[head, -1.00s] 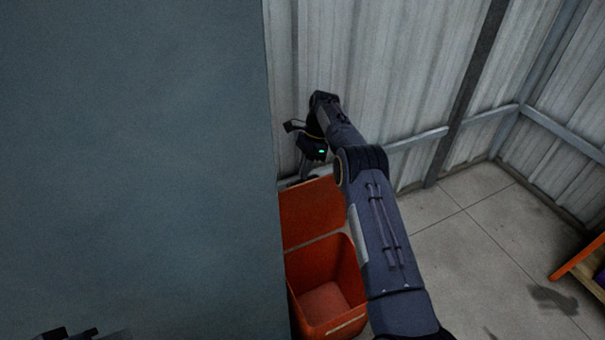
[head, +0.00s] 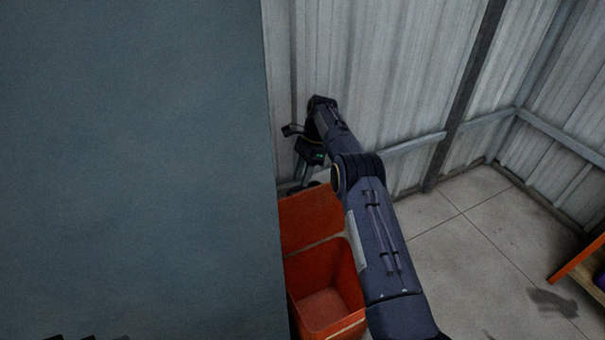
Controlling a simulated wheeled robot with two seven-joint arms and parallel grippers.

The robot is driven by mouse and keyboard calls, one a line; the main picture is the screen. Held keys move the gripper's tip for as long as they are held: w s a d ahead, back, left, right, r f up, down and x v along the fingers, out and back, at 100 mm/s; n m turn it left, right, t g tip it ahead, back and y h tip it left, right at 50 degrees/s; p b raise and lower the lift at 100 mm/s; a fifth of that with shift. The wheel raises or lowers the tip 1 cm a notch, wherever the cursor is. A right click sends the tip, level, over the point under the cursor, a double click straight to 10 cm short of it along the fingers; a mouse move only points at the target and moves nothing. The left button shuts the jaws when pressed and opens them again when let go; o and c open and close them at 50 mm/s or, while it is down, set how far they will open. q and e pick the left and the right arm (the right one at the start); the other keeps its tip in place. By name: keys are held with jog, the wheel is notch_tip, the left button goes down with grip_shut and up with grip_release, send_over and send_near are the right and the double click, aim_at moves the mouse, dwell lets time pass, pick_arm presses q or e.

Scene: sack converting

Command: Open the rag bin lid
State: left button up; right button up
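The orange-red rag bin (head: 325,302) stands on the floor beside the large grey-blue surface, and I see into its empty-looking inside. Its lid (head: 310,217) is raised, standing up at the back of the bin towards the wall. My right arm reaches over the bin's right side. My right gripper (head: 304,172) is behind the lid's top edge, near the wall; its fingertips are small and partly hidden, so I cannot tell whether they are open or touch the lid. Of my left gripper, only dark bits may show at the bottom left edge.
A large grey-blue surface (head: 135,165) fills the left side and hides part of the bin. A corrugated metal wall (head: 400,75) with rails stands behind. An orange-edged shelf (head: 578,258) is at the right. Concrete floor (head: 465,250) between is clear.

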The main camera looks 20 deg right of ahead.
jog(key=s+a+r, duration=0.5)
jog(key=s+r, duration=0.8)
jog(key=shift+a, duration=0.15)
dwell(0.5)
